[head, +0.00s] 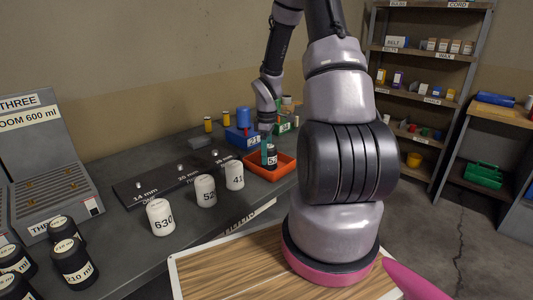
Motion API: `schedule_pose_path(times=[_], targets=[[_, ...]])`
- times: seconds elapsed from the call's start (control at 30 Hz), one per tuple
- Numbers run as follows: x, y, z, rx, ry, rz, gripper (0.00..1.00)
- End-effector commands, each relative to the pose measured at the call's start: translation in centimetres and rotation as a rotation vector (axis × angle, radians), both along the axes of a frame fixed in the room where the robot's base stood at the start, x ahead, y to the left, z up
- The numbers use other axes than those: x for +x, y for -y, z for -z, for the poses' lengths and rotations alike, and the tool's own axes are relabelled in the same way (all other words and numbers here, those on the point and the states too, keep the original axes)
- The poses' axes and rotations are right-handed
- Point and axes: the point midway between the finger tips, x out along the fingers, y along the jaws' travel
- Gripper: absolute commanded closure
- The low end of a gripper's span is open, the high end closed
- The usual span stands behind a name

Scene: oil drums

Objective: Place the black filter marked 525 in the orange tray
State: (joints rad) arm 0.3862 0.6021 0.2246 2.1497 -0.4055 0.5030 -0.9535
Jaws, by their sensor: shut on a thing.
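The orange tray (284,171) lies on the grey bench, right of the row of white filters. My gripper (268,146) points down over the tray and is shut on a black filter (270,164) with a white label. Only the first digit, a 5, shows on the label; the rest is cut off. The filter is upright and appears inside the tray's outline. I cannot tell whether it touches the tray floor.
White filters marked 630 (161,218), 52-something (205,190) and 41-something (234,175) stand before a black gauge plate (170,179). Black bottles (72,264) stand front left. A blue box (242,137) and a green box (284,125) sit behind the tray.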

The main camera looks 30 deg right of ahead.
Motion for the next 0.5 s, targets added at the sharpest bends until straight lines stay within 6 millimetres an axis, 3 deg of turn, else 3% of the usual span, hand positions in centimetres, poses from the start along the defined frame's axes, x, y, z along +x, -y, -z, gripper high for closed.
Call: schedule_pose_path(times=[0.27,0.3,0.37,0.5], targets=[[0.06,0.0,0.11,0.0,0.001,0.0,1.0],[0.05,0.01,0.19,-0.001,0.002,0.0,0.24],[0.07,0.01,0.14,-0.001,0.002,0.001,0.01],[0.06,0.01,0.14,-0.001,0.002,0.001,0.0]])
